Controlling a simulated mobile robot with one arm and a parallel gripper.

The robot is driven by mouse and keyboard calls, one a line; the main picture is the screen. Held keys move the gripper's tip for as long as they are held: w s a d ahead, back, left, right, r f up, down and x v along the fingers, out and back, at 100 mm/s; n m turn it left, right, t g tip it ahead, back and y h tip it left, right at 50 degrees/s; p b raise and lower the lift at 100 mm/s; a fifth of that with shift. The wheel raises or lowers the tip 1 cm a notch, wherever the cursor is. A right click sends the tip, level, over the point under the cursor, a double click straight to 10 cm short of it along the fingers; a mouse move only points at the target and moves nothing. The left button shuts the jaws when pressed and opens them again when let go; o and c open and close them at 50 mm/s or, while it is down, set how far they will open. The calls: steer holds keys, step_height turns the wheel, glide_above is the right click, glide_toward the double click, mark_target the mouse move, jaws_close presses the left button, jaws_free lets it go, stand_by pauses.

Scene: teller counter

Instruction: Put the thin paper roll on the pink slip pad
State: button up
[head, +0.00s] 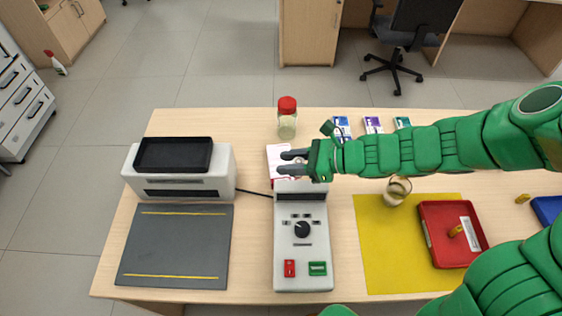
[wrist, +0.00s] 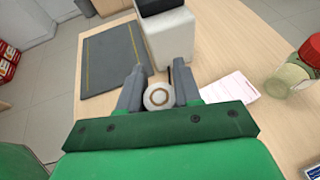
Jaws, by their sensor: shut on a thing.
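The pink slip pad (head: 274,151) is a small pale sheet with pink print on the wooden counter, partly hidden by my fingers in the head view. It also shows in the wrist view (wrist: 232,87), to the right of the fingers. My gripper (head: 290,162) is over the pad's area in the head view, behind the grey-white keypad device. The thin paper roll (wrist: 158,96) is white with a brown core ring, end-on between the fingertips in the wrist view. My gripper is shut on it. I cannot make out the roll clearly in the head view.
A jar with a red lid (head: 287,118) stands behind the pad. The keypad device (head: 302,262) is in front. A white machine with a black tray (head: 222,160) and a grey mat (head: 175,250) are left. A yellow mat (head: 380,255) and red tray (head: 428,243) are right.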

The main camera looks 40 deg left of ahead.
steer(key=shift+s+a, duration=0.2)
steer(key=shift+s, duration=0.1)
glide_above(275, 161)
step_height(275, 161, down, 9)
steer(key=shift+s+d+f, duration=0.1)
steer(key=shift+f, duration=1.85)
steer(key=shift+f, duration=0.15)
steer(key=o, duration=1)
